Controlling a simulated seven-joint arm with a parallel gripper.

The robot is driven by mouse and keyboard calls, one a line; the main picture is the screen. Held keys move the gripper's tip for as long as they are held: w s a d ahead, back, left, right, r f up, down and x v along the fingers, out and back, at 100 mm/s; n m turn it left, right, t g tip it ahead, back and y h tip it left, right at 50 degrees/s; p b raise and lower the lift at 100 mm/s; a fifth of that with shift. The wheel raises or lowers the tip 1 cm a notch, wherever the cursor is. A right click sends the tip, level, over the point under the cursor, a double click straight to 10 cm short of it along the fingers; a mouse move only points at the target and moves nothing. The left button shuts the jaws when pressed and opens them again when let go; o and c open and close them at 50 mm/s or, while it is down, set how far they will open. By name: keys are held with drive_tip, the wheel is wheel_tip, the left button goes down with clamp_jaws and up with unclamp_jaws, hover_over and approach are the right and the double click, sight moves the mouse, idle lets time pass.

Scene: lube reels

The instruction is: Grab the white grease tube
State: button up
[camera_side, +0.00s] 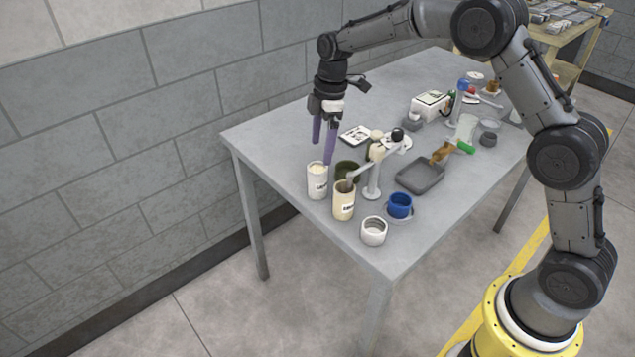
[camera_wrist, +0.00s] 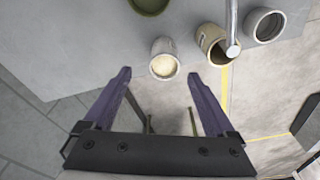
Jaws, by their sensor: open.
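A white cylindrical tube (camera_side: 317,184) with a dark label and a cream-coloured top stands upright near the table's left edge. It also shows in the wrist view (camera_wrist: 164,66), just beyond and between my fingertips. I take it as the white grease tube. My gripper (camera_side: 322,152) points down with its two purple fingers apart and empty. The fingertips are just above and around the tube's top in the side view; I cannot tell whether they touch it. In the wrist view my gripper (camera_wrist: 161,74) has a clear gap between its fingers.
A dark green can (camera_side: 348,170) is just behind. The table's edge is close.

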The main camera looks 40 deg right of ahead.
sight(318, 168)
drive_tip(key=f, duration=0.2)
drive_tip(key=a+f, duration=0.1)
drive_tip(key=f, duration=0.2)
drive_tip(key=shift+s+a+f, duration=0.15)
drive_tip(key=shift+a, duration=0.05)
drive_tip(key=shift+f, duration=0.65)
clamp_jaws()
